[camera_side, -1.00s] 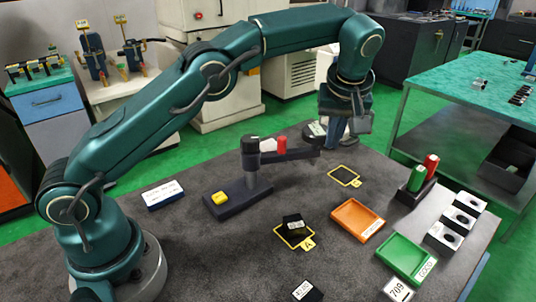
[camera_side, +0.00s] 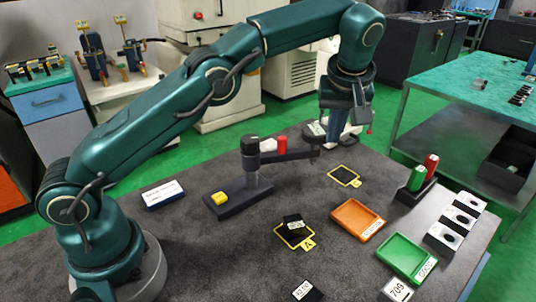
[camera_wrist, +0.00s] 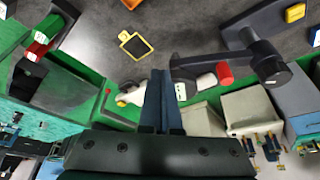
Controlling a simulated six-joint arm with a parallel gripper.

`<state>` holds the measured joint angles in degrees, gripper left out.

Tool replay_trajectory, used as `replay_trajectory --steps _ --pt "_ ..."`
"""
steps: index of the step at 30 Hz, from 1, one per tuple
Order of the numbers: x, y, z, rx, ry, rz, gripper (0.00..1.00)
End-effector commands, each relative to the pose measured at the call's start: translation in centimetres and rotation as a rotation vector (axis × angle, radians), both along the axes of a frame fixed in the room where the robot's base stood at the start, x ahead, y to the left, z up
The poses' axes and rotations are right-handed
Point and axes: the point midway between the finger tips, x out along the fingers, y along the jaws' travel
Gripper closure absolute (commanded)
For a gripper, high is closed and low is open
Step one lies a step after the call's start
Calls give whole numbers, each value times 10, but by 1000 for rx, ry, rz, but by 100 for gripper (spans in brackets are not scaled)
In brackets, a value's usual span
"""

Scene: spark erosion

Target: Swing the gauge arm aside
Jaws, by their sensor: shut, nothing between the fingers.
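The gauge stand has a dark base (camera_side: 236,202) with a yellow button (camera_side: 219,198) and an upright post (camera_side: 257,178). My gripper (camera_side: 332,142) is shut and empty, pointing down beside that end. In the wrist view my gripper fingers (camera_wrist: 160,76) are together, just left of the end of the gauge arm (camera_wrist: 195,62). I cannot tell whether they touch.
A yellow-framed pad (camera_side: 344,176) lies right of the arm's end. Orange (camera_side: 345,221) and green (camera_side: 388,262) trays lie nearer the front. A holder with green and red cylinders (camera_side: 416,190) and several white blocks (camera_side: 462,217) stand at the right.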

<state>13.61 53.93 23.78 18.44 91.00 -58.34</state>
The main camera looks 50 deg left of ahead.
Motion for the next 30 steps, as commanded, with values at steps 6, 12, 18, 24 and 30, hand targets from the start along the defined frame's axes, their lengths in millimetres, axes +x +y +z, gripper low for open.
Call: replay_trajectory --steps 6,12,18,24,30 --pt "-11 -13 0 -1 5 -5 100" --pt "-29 -31 0 -3 7 -10 100" --pt "-57 -61 -1 -3 8 -12 100" --pt "-77 -82 -1 -3 7 -8 100" --pt "-84 -89 -1 -3 7 -4 100"
